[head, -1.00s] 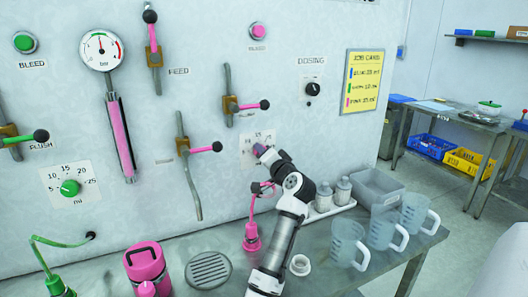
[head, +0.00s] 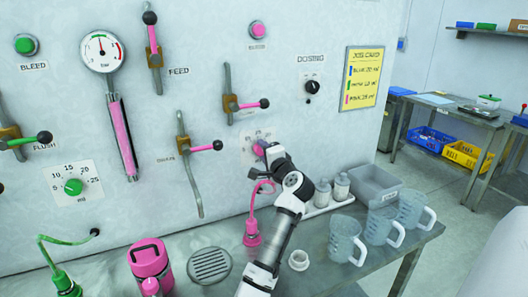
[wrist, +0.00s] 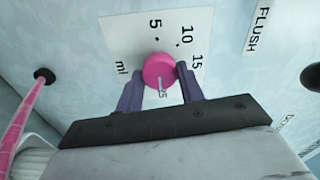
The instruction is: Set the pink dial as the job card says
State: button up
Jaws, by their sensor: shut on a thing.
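The pink dial (wrist: 160,70) shows in the wrist view on a white scale plate (wrist: 117,38) marked 5, 10, 15 and ml. A 25 shows just below the dial. The dial's white pointer line points down in the picture, close to that 25. My gripper (wrist: 160,80) is shut on the dial, one purple finger on each side. In the head view my gripper (head: 268,150) covers much of the dial. The yellow job card (head: 360,78) has blue, green and pink lines; the small pink line seems to read 25 ml.
A green dial (head: 73,187) is at the left of the panel. Pink-handled levers (head: 207,147) stick out left of my arm. A pink plug with a cable (head: 252,232) stands below my gripper. Clear jugs (head: 347,240) and white bottles (head: 341,186) stand on the bench right.

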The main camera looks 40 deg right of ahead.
jog(key=o, duration=1)
jog(key=shift+b+v, duration=2.4)
jog(key=shift+v, duration=4.6)
jog(key=shift+d, duration=0.1)
